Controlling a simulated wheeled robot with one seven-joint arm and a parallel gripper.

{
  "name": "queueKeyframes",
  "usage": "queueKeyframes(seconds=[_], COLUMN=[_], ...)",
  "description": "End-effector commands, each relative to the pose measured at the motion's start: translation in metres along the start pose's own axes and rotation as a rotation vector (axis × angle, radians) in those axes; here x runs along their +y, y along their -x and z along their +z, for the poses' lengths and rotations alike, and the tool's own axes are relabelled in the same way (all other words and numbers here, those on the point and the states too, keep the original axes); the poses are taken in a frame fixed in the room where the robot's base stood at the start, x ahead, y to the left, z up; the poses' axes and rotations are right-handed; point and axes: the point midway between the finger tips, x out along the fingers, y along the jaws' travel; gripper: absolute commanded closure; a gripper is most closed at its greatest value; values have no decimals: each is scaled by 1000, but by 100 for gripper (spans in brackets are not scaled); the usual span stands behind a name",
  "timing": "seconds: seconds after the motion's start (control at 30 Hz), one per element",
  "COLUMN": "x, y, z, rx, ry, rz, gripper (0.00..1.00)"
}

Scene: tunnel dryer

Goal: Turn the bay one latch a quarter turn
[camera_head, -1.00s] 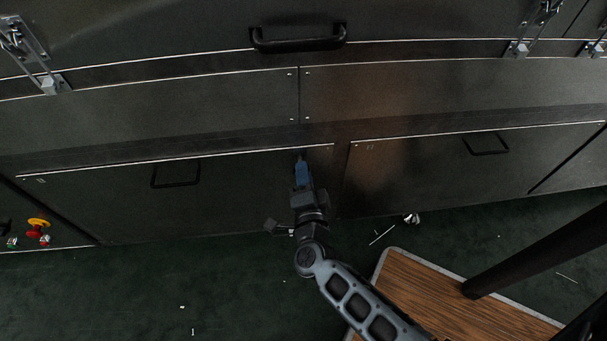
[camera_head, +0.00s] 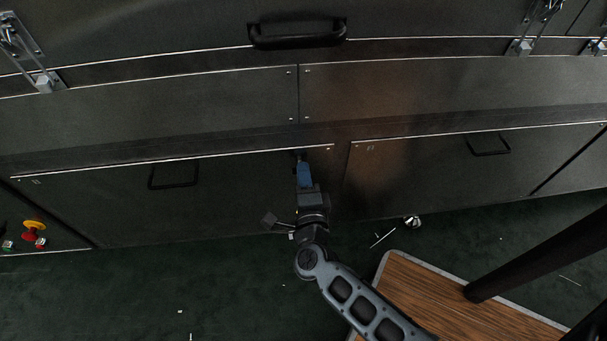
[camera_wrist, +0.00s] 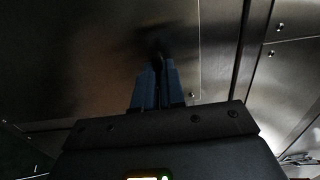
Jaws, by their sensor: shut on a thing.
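My gripper (camera_head: 301,162) is at the upper right corner of the left lower panel (camera_head: 240,195), its blue fingers pointing at the panel face. In the wrist view the fingers (camera_wrist: 156,75) are close together on a small dark piece (camera_wrist: 156,52), which looks like the latch. The fingers cover most of it, so its angle cannot be told. The left panel has a black handle (camera_head: 174,175) and a small label (camera_head: 36,182) too small to read.
The right lower panel (camera_head: 430,175) has its own handle (camera_head: 489,144). A black bar handle (camera_head: 298,36) and metal clasps (camera_head: 522,45) are above. A red and yellow knob (camera_head: 33,229) is at far left. A wood-topped platform (camera_head: 430,290) stands at lower right on green floor.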

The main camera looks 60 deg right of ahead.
Motion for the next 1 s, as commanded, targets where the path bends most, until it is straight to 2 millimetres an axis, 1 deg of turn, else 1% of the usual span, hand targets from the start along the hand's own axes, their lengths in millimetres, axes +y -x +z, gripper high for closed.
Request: queueKeyframes(seconds=[0.17, 0.2, 0.43, 0.67, 0.77, 0.87, 1.0], x=[1, 1, 0, 0, 0, 1, 0], y=[0, 0, 0, 0, 6, 18, 42], z=[0, 0, 0, 0, 0, 0, 0], rx=[1, 1, 1, 0, 0, 0, -1], ry=[-2, -2, -1, 0, 0, 0, 1], rz=[2, 2, 1, 1, 2, 4, 4], gripper=[100, 88, 66, 65, 65, 65, 65])
